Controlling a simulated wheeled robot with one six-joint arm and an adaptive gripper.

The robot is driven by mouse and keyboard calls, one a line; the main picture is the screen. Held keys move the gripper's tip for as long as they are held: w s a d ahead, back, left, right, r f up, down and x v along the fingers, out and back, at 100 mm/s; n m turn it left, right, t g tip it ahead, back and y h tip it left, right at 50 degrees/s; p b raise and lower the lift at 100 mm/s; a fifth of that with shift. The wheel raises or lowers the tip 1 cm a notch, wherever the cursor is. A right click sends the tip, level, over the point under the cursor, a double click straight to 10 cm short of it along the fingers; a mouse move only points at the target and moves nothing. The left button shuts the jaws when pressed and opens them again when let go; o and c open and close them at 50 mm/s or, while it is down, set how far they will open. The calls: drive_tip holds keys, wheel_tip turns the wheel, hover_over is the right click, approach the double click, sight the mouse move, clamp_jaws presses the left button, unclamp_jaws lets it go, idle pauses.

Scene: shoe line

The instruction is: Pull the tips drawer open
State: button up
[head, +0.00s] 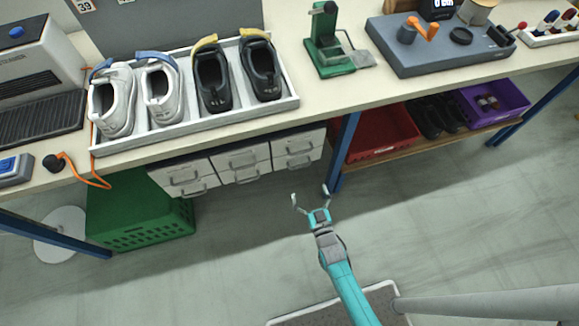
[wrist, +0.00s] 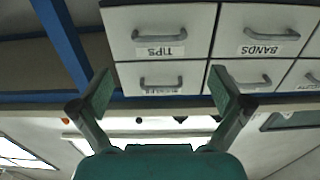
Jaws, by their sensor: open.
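The tips drawer (wrist: 190,22) is a white front with a grey bar handle (wrist: 160,36) and a "TIPS" label, upside down in the wrist view. It looks shut, flush with its neighbours. In the head view it appears as the lower drawer (head: 289,167) of the rightmost column under the bench, where its label cannot be read. My gripper (head: 309,194) is open and empty, in front of and below the drawers in the head view. In the wrist view its fingers (wrist: 160,86) are spread, apart from the handle, which lies above them in the picture.
The bands drawer (wrist: 262,22) is beside it. A blue bench leg (head: 346,145) stands close right of the drawers in the head view. A green crate (head: 140,220) sits at left, a red bin (head: 380,135) on the shelf at right. The floor around my gripper is clear.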

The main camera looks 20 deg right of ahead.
drive_tip(key=w, duration=1)
drive_tip(key=shift+w, duration=0.3)
drive_tip(key=c, duration=1.3)
drive_tip(key=shift+s, duration=0.15)
drive_tip(key=shift+c, duration=0.3)
